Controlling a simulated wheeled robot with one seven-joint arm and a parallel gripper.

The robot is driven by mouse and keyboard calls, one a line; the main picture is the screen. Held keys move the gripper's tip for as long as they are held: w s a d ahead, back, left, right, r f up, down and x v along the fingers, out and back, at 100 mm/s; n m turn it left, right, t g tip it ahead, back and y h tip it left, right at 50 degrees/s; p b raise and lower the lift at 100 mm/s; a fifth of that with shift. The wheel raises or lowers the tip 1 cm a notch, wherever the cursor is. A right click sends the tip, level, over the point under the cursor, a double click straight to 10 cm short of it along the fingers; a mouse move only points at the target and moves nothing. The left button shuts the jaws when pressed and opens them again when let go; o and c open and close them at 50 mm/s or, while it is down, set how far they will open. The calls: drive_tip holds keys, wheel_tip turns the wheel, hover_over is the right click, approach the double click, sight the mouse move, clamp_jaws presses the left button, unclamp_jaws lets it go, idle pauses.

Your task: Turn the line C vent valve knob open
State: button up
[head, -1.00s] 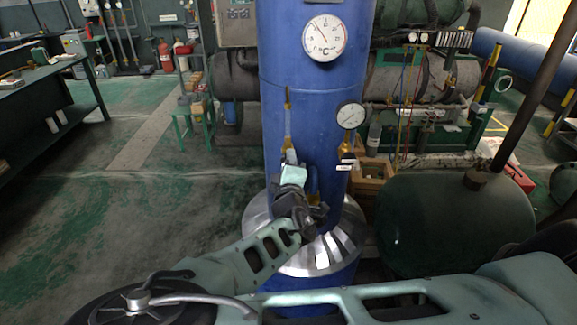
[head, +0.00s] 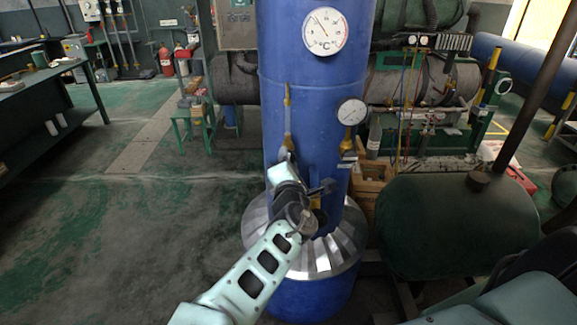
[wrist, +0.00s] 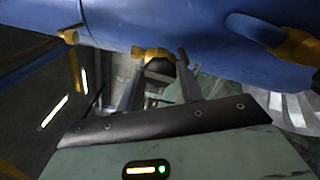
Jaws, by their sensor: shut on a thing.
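A dark valve knob (wrist: 160,66) with a brass fitting (wrist: 148,52) sticks out from the blue column (head: 310,110). In the wrist view, the two fingers of my gripper (wrist: 158,82) stand on either side of the knob, and the gripper is shut on it. In the head view, my gripper (head: 285,170) is against the column's front, below a brass-topped fitting (head: 287,115). The hand hides the knob there. I cannot read a line label or tell how far the knob is turned.
A temperature dial (head: 324,31) and a pressure gauge (head: 351,112) are on the column. A ribbed metal collar (head: 335,255) rings its lower part. A dark green tank (head: 440,225) stands at the right. The floor at left is clear up to a bench (head: 40,85).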

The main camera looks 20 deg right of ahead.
drive_tip(key=o, duration=1)
drive_tip(key=b+v, duration=0.2)
drive_tip(key=v, duration=0.5)
drive_tip(key=shift+s, duration=0.1)
drive_tip(key=w+m+p, duration=0.1)
drive_tip(key=w, duration=0.1)
drive_tip(key=w+d+m+p, duration=0.1)
drive_tip(key=w, duration=0.1)
drive_tip(key=w+d+m+p, duration=0.1)
drive_tip(key=w+m, duration=0.1)
drive_tip(key=shift+w, duration=0.4)
